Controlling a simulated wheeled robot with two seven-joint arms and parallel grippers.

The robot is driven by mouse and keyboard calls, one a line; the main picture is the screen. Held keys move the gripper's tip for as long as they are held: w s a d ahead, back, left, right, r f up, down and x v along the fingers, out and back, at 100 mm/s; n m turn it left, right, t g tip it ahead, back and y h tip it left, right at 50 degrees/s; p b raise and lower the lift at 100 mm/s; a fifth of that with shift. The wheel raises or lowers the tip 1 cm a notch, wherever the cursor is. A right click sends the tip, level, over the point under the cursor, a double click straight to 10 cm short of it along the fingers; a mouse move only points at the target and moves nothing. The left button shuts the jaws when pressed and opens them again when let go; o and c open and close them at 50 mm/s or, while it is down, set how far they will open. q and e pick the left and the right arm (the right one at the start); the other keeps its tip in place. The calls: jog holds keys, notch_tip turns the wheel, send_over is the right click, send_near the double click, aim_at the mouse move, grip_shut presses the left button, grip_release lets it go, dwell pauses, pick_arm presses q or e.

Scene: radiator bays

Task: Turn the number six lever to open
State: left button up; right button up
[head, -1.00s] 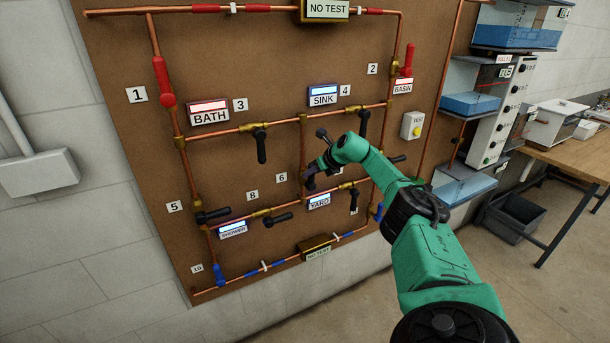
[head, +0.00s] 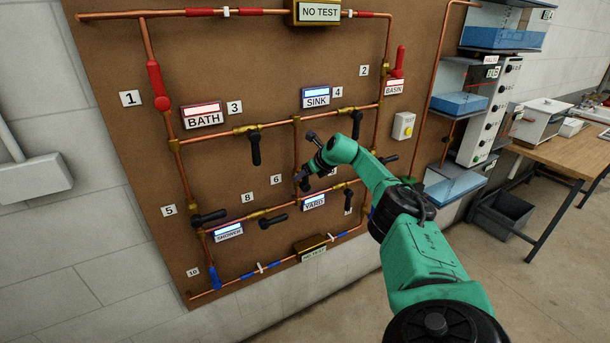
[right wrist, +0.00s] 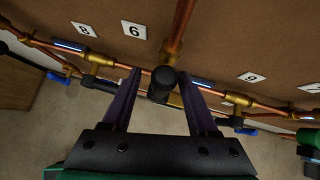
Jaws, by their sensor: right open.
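The number six label (right wrist: 133,30) is a white tag on the brown board; it also shows in the head view (head: 276,180). Beside it a copper pipe runs down to a brass valve. The black number six lever (right wrist: 162,82) points toward my right wrist camera, its rounded end between my fingers. My right gripper (right wrist: 161,98) is open, with one purple finger on each side of the lever and a visible gap on both sides. In the head view my right gripper (head: 304,180) is at the board and hides most of this lever. My left gripper is not in view.
The YARD display (head: 314,202) is just below the gripper. The number eight lever (head: 273,221) lies left of it, and the number nine label (right wrist: 251,77) is to the right in the wrist view. A wooden bench (head: 563,155) stands far right.

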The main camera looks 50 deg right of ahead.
jog(key=shift+s+r, duration=0.1)
jog(key=shift+s+d+r, duration=0.1)
jog(key=shift+s+r, duration=0.3)
jog(key=b+v, duration=0.5)
jog(key=v, duration=0.8)
